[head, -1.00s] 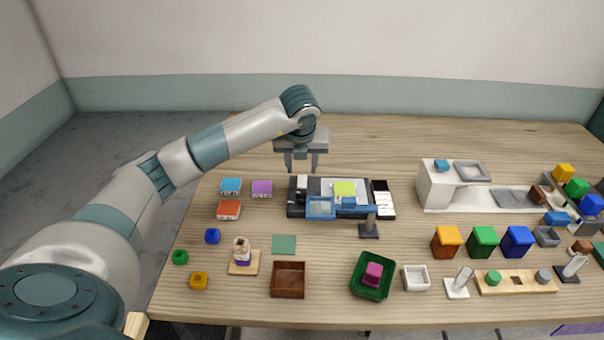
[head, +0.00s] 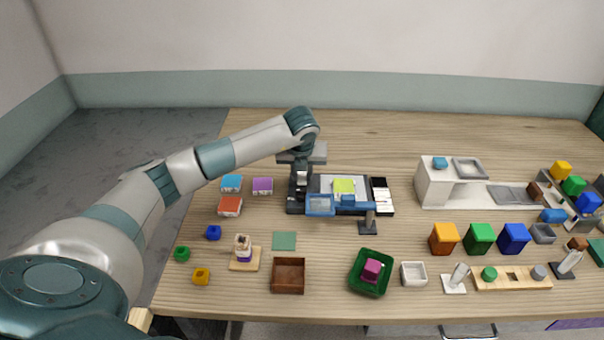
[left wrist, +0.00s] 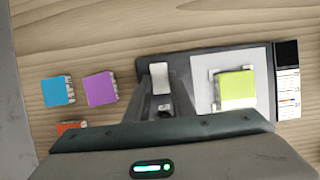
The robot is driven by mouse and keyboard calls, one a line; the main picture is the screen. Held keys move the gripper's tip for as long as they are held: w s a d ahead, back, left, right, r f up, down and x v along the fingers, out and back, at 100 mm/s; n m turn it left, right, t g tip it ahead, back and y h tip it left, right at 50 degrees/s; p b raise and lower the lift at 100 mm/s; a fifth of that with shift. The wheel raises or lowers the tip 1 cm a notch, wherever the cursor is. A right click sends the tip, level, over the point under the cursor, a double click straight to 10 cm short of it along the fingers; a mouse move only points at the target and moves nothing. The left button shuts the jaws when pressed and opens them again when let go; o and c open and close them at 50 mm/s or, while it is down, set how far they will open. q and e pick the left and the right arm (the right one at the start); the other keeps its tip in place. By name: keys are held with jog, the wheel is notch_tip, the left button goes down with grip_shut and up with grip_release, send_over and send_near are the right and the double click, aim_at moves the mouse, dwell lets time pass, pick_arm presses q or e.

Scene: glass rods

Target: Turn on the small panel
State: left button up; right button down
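The small panel is a dark base (head: 293,207) left of the blue-framed part on the table. It carries a white switch-like piece, which shows in the left wrist view (left wrist: 158,76). My left gripper (head: 301,182) points down over this dark base. In the left wrist view its two fingers (left wrist: 160,85) stand apart, one on each side of the white piece. I cannot tell whether they touch it. The fingers hide part of the panel. My right gripper is not in view.
A yellow-green block (head: 344,186) lies on a light plate right of the gripper. A blue-framed part (head: 321,206) stands in front. Blue (head: 231,184), purple (head: 262,186) and red (head: 230,206) blocks lie to the left. The table behind is clear.

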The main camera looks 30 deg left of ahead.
pick_arm(q)
grip_shut()
jog(key=shift+w+a+g+h+b, duration=0.1)
jog(key=shift+w+g+h+b, duration=0.15)
jog(key=shift+g, duration=0.25)
jog(key=shift+w+r+g+h, duration=0.1)
jog(key=shift+g+h, duration=0.35)
jog(key=shift+g, duration=0.15)
jog(key=shift+w+a+g+h+b, duration=0.1)
jog(key=shift+a+g+h+b, duration=0.1)
jog(key=shift+g+h+b, duration=0.25)
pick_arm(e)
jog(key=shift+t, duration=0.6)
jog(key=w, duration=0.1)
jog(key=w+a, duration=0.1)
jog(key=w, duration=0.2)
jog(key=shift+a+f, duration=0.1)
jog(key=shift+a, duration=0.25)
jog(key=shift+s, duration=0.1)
